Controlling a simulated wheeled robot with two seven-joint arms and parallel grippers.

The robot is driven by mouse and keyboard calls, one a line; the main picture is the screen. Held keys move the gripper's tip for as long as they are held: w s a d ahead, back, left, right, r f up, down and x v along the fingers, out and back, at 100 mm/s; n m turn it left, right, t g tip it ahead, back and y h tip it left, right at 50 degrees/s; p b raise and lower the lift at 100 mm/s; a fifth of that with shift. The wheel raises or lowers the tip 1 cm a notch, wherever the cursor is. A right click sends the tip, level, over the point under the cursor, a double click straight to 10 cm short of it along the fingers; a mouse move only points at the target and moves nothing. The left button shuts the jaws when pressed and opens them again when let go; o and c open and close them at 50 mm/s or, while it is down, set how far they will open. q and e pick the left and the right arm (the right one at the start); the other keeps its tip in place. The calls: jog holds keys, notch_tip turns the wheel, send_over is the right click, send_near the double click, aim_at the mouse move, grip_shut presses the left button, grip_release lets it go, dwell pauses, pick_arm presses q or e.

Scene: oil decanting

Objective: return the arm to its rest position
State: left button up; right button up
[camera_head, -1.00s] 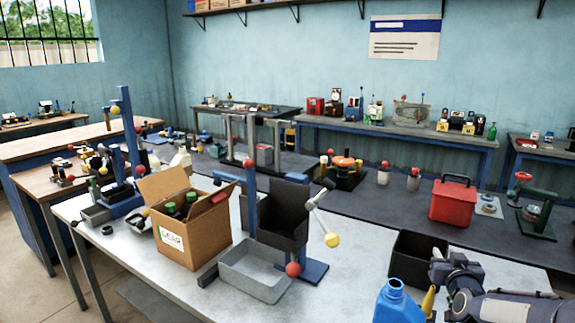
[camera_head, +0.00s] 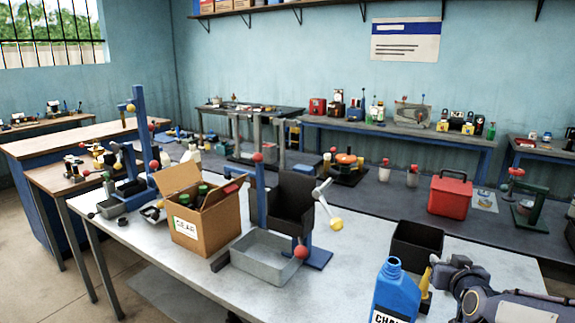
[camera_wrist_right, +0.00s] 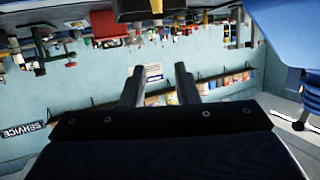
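My right arm comes in at the lower right of the head view, with its dark gripper (camera_head: 447,272) just right of a blue jug (camera_head: 394,292). The jug stands upright near the front edge of the pale table, its label partly cut off. In the right wrist view, which looks upside down, the two fingers of my right gripper (camera_wrist_right: 159,84) are apart with nothing between them. A large blue surface (camera_wrist_right: 290,35) at that view's upper right looks like the jug. My left gripper is in neither view.
A black open bin (camera_head: 416,246) and a small yellow object (camera_head: 426,280) are close to the right gripper. A cardboard box (camera_head: 198,222) with bottles, a grey tray (camera_head: 265,263) and a blue stand (camera_head: 259,190) are farther left. The tabletop between tray and jug is clear.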

jog(key=s+a+f+g+y, duration=0.1)
jog(key=s+a, duration=0.4)
jog(key=s, duration=0.6)
jog(key=s+a+f+g+y, duration=0.2)
jog(key=s+a+g, duration=0.3)
jog(key=s, duration=0.7)
jog(key=s+a+f+g+y, duration=0.2)
jog(key=s+a, duration=0.5)
jog(key=s, duration=0.4)
jog(key=shift+s+n+g+y, duration=0.3)
jog(key=shift+s+g+y, duration=0.1)
jog(key=shift+y, duration=0.1)
